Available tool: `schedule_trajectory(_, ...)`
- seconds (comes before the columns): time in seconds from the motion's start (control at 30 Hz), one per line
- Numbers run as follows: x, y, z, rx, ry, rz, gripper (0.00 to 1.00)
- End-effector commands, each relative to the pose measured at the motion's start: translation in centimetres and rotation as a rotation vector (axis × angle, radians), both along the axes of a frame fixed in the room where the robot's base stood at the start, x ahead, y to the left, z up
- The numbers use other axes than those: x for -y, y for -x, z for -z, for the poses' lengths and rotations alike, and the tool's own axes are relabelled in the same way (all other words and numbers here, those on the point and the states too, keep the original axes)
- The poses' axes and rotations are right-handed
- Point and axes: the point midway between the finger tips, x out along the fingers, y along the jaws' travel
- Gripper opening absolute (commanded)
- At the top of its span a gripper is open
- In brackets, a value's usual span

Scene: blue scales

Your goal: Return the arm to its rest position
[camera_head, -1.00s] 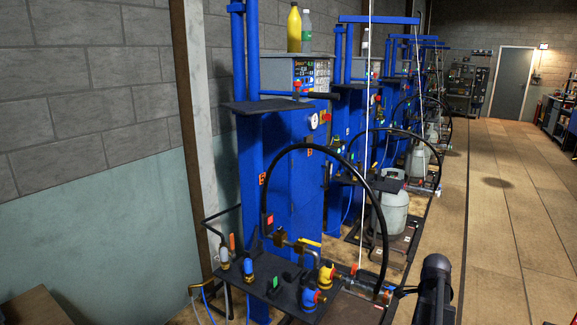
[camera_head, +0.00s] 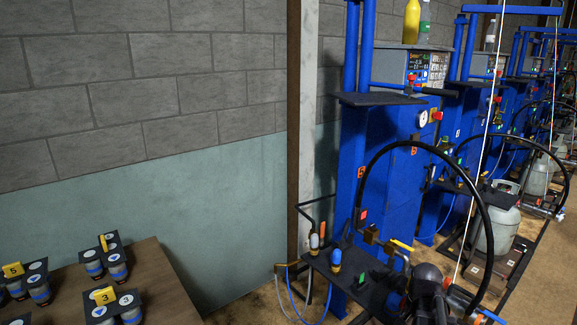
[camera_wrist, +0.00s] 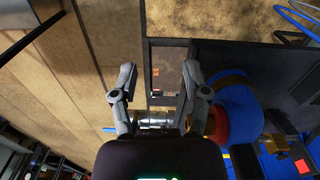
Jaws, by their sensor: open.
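My gripper (camera_wrist: 157,82) shows in the wrist view with its two grey fingers spread apart and nothing between them. Past the fingertips are the tan floor and a dark metal frame. A blue and red rounded part (camera_wrist: 235,112) sits close to the right finger, and I cannot tell whether they touch. In the head view a dark part of my arm shows at the bottom right, in front of the nearest blue scale. The fingertips cannot be made out there.
Blue scales (camera_head: 385,150) stand in a row to the right, the nearest with a black hose hoop (camera_head: 440,146). A grey gas cylinder (camera_head: 497,222) stands behind it. A wooden table (camera_head: 158,285) with numbered black holders (camera_head: 117,298) is at lower left. A grey wall stands behind.

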Motion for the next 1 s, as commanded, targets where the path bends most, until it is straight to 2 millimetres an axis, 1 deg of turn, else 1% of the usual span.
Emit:
schedule_trajectory(0.03,-1.6,-0.1,0.0,0.0,0.0,-0.058,0.6)
schedule_trajectory(0.1,-3.5,-0.2,0.0,0.0,0.0,-0.136,0.6)
schedule_trajectory(0.3,-8.9,-0.4,0.0,0.0,0.0,-0.361,0.6)
schedule_trajectory(0.5,-14.0,0.0,0.0,0.0,0.0,-0.577,0.6)
schedule_trajectory(0.6,-15.9,0.3,0.0,0.0,0.0,-0.663,0.6)
schedule_trajectory(0.8,-18.8,0.8,0.0,0.0,0.0,-0.795,0.6)
schedule_trajectory(0.97,-20.6,1.3,0.0,0.0,0.0,-0.882,0.6)
schedule_trajectory(1.0,-20.6,1.3,0.7,0.0,0.0,-0.888,0.6)
